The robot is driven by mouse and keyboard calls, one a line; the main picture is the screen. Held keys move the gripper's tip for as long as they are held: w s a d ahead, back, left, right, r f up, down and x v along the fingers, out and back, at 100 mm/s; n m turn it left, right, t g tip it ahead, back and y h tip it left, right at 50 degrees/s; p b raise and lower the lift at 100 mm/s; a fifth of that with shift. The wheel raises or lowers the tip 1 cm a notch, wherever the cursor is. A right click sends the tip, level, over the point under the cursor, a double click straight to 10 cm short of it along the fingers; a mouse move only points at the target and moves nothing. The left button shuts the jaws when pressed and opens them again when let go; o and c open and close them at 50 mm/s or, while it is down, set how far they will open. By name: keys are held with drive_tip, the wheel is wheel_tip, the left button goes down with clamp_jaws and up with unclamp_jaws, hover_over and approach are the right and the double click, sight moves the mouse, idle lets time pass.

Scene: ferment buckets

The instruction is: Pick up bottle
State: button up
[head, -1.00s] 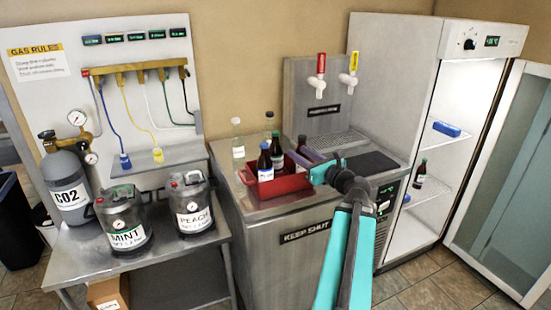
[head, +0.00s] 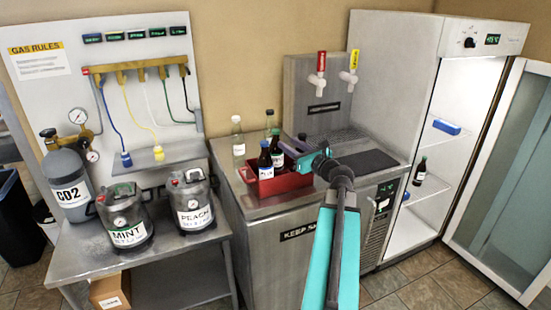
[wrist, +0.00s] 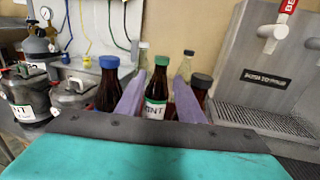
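A brown bottle with a green cap and a MINT label (wrist: 157,92) stands upright between the fingers in the wrist view. In the head view this green-capped bottle (head: 276,151) is in the red crate (head: 290,183). My gripper (head: 284,148) is open, its purple fingers pointing at this bottle from the right. In the wrist view the gripper (wrist: 160,76) has one finger on each side of the bottle; contact is not clear. A brown blue-capped bottle (wrist: 107,85) is left of the fingers, and a dark-capped brown bottle (wrist: 201,90) is right.
Two clear bottles (head: 238,142) (head: 269,122) stand behind the crate. The tap tower (head: 312,95) is close behind my gripper. Kegs (head: 190,205) stand on the left table. The open fridge (head: 440,110) on the right holds another bottle (head: 420,172).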

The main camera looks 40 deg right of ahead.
sight(278, 137)
drive_tip(key=shift+w+d, duration=0.25)
drive_tip(key=shift+w, duration=1.05)
drive_tip(key=shift+w+d+f+p, duration=0.1)
drive_tip(key=shift+w+d+p, duration=0.15)
drive_tip(key=shift+w, duration=0.6)
drive_tip(key=shift+w+d+f+p, duration=0.1)
drive_tip(key=shift+w+p, duration=0.25)
drive_tip(key=shift+w, duration=0.5)
drive_tip(key=shift+w+d+p, duration=0.2)
drive_tip(key=shift+w+p, duration=0.1)
drive_tip(key=shift+w, duration=0.55)
clamp_jaws()
